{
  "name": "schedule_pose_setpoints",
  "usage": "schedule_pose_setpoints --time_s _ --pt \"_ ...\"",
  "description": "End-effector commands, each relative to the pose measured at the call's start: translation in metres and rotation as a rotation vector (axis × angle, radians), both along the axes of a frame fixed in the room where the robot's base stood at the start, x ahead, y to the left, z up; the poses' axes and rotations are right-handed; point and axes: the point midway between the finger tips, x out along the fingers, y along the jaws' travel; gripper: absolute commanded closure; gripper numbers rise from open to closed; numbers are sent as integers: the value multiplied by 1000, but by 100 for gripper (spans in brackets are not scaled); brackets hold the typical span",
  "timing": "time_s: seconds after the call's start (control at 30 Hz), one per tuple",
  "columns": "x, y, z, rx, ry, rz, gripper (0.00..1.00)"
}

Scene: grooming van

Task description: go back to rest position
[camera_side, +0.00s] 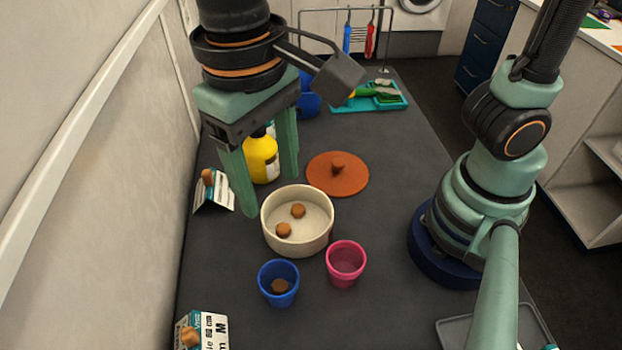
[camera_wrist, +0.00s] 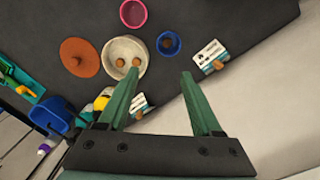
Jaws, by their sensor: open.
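My gripper (camera_side: 268,190) is open and empty, with its two green fingers spread apart above the left part of the dark table (camera_side: 400,150). It also shows in the wrist view (camera_wrist: 160,85), with nothing between the fingers. A cream bowl (camera_side: 297,248) below and in front of it holds two brown pieces (camera_side: 298,211). A blue cup (camera_side: 278,268) with a brown piece inside and a pink cup (camera_side: 346,262) stand close by. A terracotta lid (camera_side: 350,181) with a knob lies flat behind the bowl. A yellow bottle (camera_side: 262,160) is partly hidden behind the fingers.
Two printed cards or boxes, each with a brown piece on it, stand along the wall side (camera_side: 214,193) and at the front left (camera_side: 203,331). A teal tray (camera_side: 345,107) with tools and a blue container (camera_side: 309,103) are at the back.

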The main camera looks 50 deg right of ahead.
Motion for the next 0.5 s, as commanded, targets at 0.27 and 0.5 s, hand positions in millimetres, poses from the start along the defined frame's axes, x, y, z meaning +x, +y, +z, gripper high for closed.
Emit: schedule_pose_setpoints --time_s 0.27,0.5 --pt "49 -70 8 103 -124 -20 34" --pt "82 -169 13 126 -350 -15 34"
